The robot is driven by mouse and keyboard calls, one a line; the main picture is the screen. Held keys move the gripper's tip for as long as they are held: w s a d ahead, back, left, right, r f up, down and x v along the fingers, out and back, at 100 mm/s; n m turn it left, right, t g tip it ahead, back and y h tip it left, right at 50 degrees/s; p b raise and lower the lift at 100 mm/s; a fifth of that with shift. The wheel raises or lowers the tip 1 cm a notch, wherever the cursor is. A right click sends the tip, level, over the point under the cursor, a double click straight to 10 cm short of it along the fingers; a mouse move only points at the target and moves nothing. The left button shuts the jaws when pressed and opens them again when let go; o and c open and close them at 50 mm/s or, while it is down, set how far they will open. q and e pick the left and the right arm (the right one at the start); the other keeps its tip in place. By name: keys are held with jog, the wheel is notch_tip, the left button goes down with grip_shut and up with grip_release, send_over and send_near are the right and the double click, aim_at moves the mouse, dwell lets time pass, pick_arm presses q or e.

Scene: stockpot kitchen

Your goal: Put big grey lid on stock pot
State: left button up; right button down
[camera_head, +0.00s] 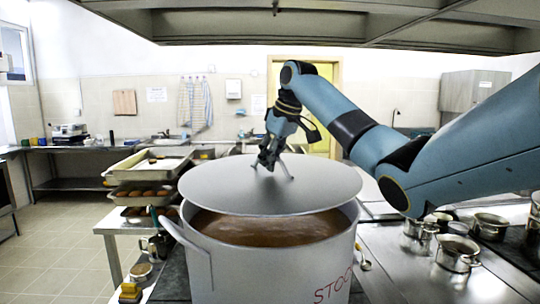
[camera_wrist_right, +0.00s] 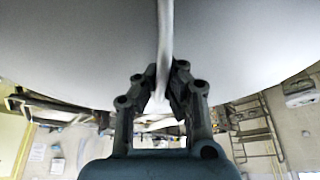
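The big grey lid (camera_head: 270,190) is over the stock pot (camera_head: 260,262) in the head view. Brown liquid shows in a gap between the lid's front edge and the pot rim, so the lid's front is above the rim. Whether its far edge touches the pot is hidden. My right gripper (camera_head: 271,158) is at the lid's handle on top. In the right wrist view the gripper (camera_wrist_right: 160,85) is shut on the light handle bar (camera_wrist_right: 164,45), with the lid's grey surface (camera_wrist_right: 80,50) beyond. My left gripper is not in view.
Several small metal pots (camera_head: 458,252) stand on the steel counter to the right. Trays of food (camera_head: 150,165) are stacked on a table at the left. A spoon (camera_head: 363,258) lies beside the pot. A hood (camera_head: 300,25) hangs overhead.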

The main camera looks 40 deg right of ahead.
aim_at(270, 173)
jog(key=shift+w+f, duration=0.1)
jog(key=shift+f, duration=0.85)
notch_tip(270, 173, down, 2)
jog(key=shift+d+f, duration=0.1)
jog(key=shift+d, duration=0.05)
jog(key=shift+f, duration=0.15)
jog(key=shift+w+f, duration=0.1)
jog(key=shift+f, duration=0.2)
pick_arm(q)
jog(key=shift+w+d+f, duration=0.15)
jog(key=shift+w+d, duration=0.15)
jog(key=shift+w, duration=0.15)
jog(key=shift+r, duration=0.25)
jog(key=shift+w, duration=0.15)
pick_arm(e)
jog(key=shift+f, duration=0.55)
